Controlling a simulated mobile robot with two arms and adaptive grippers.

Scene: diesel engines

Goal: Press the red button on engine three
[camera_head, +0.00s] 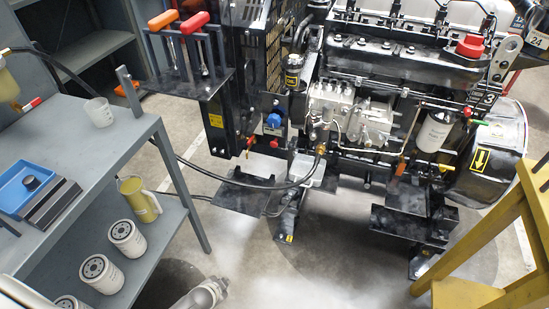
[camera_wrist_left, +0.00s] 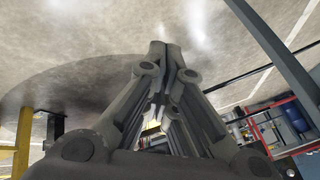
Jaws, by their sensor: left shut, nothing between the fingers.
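The engine (camera_head: 380,50) marked with a 3 stands at the upper right of the head view. A large red round button or cap (camera_head: 470,46) sits on its top at the right. A smaller red round part (camera_head: 274,143) shows low on its left side, under a blue one; I cannot tell for certain which is the task's button. My left gripper (camera_wrist_left: 165,45) is shut and empty in the left wrist view, over bare floor. In the head view its grey arm end (camera_head: 203,294) shows at the bottom, well apart from the engine. My right gripper is not in view.
A grey shelf table (camera_head: 115,165) stands at the left, with a blue tray (camera_head: 25,188), a cup (camera_head: 99,112) and several filters. A black hose (camera_head: 245,186) hangs before the engine. A yellow stand (camera_head: 500,240) is at the right. Floor between is mostly clear.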

